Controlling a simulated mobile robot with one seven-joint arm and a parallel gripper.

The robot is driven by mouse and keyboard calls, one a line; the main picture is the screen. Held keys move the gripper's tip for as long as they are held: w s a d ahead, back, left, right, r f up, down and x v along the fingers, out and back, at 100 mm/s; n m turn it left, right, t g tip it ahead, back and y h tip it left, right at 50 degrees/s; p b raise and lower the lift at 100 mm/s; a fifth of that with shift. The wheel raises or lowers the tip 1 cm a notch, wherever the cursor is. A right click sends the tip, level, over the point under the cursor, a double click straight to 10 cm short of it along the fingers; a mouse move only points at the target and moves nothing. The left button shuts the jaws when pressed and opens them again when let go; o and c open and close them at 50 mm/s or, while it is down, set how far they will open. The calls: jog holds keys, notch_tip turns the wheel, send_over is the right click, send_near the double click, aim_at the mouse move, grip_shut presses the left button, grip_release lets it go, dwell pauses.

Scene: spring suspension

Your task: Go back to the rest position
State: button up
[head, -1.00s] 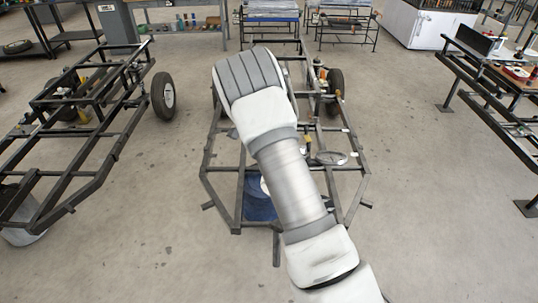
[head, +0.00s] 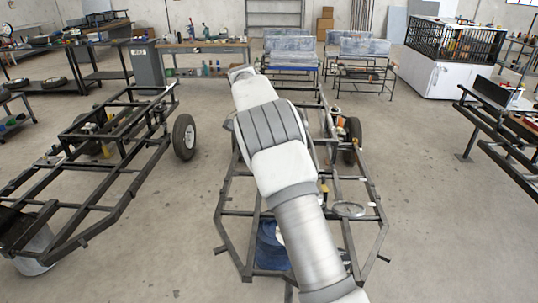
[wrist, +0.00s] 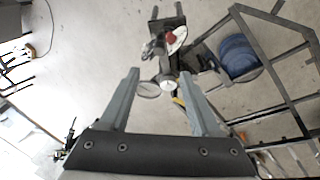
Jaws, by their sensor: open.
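My gripper (wrist: 158,76) shows in the wrist view with its two grey fingers apart. Nothing is held between them. Beyond the fingertips are parts of a metal chassis frame (wrist: 262,55), a blue round container (wrist: 238,57) and a small assembly with a red part, all apart from the fingers. In the head view my white and grey arm reaches up and forward over the middle chassis frame (head: 222,225). The arm hides part of that frame, and my gripper cannot be made out there. The blue container (head: 270,248) stands on the floor within the frame.
Another chassis frame (head: 110,205) with a wheel (head: 184,137) stands at the left. A dark rack (head: 500,125) stands at the right. A workbench (head: 205,48) and a white cabinet (head: 432,75) are at the back. Bare floor lies between the frames.

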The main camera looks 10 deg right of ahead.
jog(key=shift+w+a+r, duration=0.1)
jog(key=shift+r, duration=0.2)
